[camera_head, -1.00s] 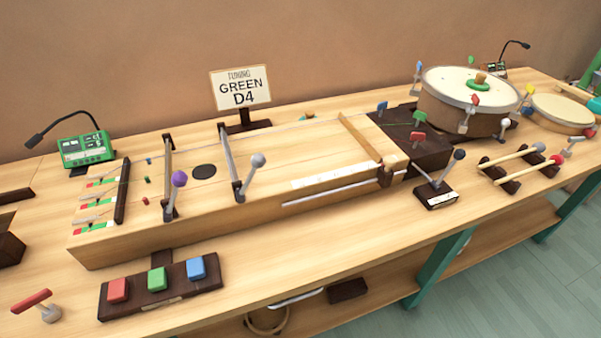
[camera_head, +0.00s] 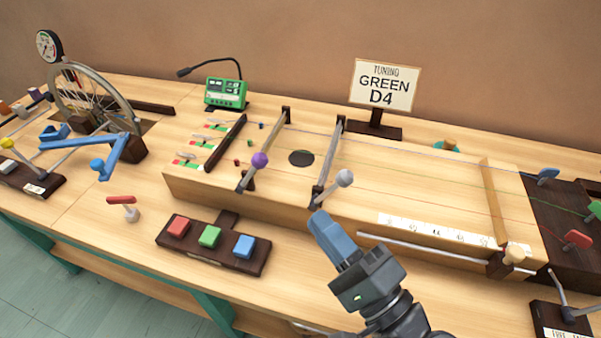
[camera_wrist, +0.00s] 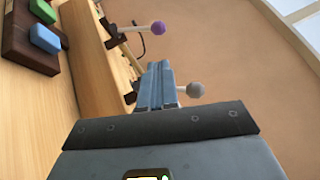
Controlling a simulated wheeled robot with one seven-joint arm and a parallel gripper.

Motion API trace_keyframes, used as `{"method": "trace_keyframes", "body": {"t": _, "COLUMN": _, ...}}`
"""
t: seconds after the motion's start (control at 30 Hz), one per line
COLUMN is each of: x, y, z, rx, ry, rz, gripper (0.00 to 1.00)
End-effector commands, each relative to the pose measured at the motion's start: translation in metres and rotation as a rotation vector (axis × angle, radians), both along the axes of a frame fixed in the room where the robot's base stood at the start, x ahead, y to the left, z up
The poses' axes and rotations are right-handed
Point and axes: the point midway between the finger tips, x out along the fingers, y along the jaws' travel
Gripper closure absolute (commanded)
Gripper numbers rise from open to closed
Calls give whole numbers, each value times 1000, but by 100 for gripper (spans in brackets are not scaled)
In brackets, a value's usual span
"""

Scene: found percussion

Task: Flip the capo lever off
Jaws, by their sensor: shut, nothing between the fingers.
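Two bars cross the wooden string box (camera_head: 400,172), each with a ball-ended lever at its near end. One lever has a purple knob (camera_head: 260,160), also in the wrist view (camera_wrist: 158,27); the other has a grey knob (camera_head: 345,178), also in the wrist view (camera_wrist: 195,89). No label shows which is the capo lever. In the wrist view the fingers (camera_wrist: 158,68) overlap that lever's stem; contact cannot be told.
A dark block with red, green and blue buttons (camera_head: 200,258) lies left of my gripper. A sign reading "GREEN D4" (camera_head: 383,85) stands behind the box. A metal rod (camera_head: 425,250) runs along the box front, right of my gripper.

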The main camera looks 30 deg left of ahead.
Motion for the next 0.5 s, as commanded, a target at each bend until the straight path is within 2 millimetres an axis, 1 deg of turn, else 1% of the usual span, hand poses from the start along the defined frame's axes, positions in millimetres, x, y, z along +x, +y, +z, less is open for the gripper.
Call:
{"method": "trace_keyframes", "body": {"t": 0.23, "x": 0, "y": 0, "z": 0, "rx": -1, "ry": 0, "rz": -1, "gripper": 100}}
{"method": "trace_keyframes", "body": {"t": 0.33, "x": 1, "y": 3, "z": 1, "rx": -1, "ry": 0, "rz": -1, "gripper": 100}}
{"method": "trace_keyframes", "body": {"t": 0.43, "x": 4, "y": 12, "z": 5, "rx": -1, "ry": -2, "rz": 0, "gripper": 100}}
{"method": "trace_keyframes", "body": {"t": 0.5, "x": 8, "y": 21, "z": 8, "rx": -1, "ry": -1, "rz": 2, "gripper": 100}}
